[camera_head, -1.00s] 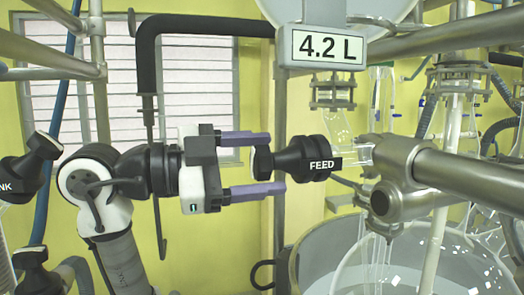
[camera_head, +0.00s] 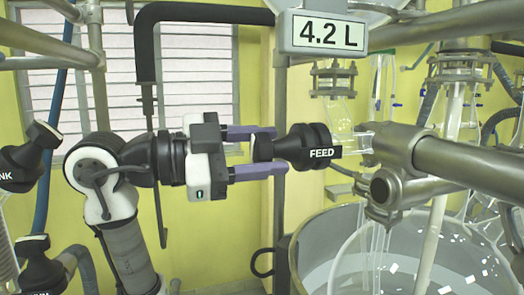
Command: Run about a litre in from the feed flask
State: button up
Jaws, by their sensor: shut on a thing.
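The black FEED valve (camera_head: 316,149) has a round knob at its left end and joins a clear glass fitting (camera_head: 352,141) on its right. My gripper (camera_head: 265,150) reaches it from the left. Its two purple fingers are shut on the knob, one above and one below. The display (camera_head: 327,33) above the valve reads 4.2 L. A round glass vessel (camera_head: 345,8) at the top edge is cut off; I cannot tell its liquid level.
Thick metal pipes and a clamp (camera_head: 398,155) stand just right of the valve. A large vessel with a grey rim (camera_head: 292,262) is below right. Other black valves (camera_head: 40,270) are at the left edge.

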jog(key=n+b, duration=0.2)
jog(key=n, duration=0.3)
jog(key=shift+f, duration=0.1)
jog(key=n+b, duration=0.1)
jog(key=n, duration=0.4)
jog(key=shift+n, duration=0.4)
dwell(0.4)
jog(key=o, duration=1)
jog(key=b+v, duration=0.4)
jog(key=v, duration=1)
